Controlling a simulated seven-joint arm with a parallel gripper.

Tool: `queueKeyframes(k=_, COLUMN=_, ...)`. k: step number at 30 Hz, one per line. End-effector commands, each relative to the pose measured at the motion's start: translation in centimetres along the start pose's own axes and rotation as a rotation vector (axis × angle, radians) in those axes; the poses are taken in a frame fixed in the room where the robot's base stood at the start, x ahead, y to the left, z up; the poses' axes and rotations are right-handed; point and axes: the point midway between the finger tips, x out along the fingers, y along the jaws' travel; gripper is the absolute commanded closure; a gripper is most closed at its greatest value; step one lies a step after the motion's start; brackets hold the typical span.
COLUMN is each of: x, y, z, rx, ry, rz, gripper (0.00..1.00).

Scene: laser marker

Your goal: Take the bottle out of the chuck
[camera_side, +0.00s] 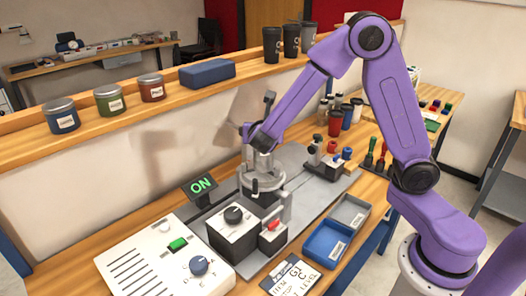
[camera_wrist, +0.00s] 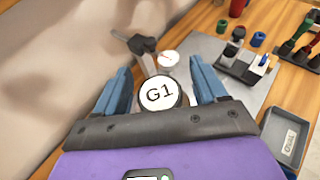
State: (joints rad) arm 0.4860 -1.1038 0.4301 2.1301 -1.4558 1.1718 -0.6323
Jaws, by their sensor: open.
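In the wrist view a round white top marked G1 (camera_wrist: 159,94), which looks like the bottle's top, sits between the two blue fingers of my gripper (camera_wrist: 161,86). The fingers are open, one on each side, with a visible gap to each. In the side view my gripper (camera_side: 258,143) is over the grey chuck (camera_side: 262,184) on the machine. The bottle's body is hidden or too small to make out there. I cannot tell how deep it sits in the chuck.
A lit ON display (camera_side: 201,185) and a white control panel (camera_side: 165,256) stand left of the chuck. A blue tray (camera_side: 326,244) and a grey tray (camera_side: 350,212) lie at right. A dark lever (camera_wrist: 139,46) rises close behind the G1 top.

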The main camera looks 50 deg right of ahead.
Motion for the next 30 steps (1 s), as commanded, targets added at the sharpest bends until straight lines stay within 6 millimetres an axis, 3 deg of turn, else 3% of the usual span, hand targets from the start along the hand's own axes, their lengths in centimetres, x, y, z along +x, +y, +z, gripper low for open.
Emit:
queueKeyframes(k=5, x=0.0, y=0.0, z=0.0, rx=0.001, ry=0.0, rz=0.0, gripper=0.29)
queueKeyframes(k=12, x=0.0, y=0.0, z=0.0, rx=0.001, ry=0.0, rz=0.0, gripper=1.0)
queueKeyframes(k=23, x=-0.1, y=0.0, z=0.4, rx=0.002, ry=-0.001, rz=0.001, gripper=1.0)
queueKeyframes(k=30, x=-1.1, y=0.1, z=2.5, rx=0.008, ry=-0.001, rz=0.002, gripper=1.0)
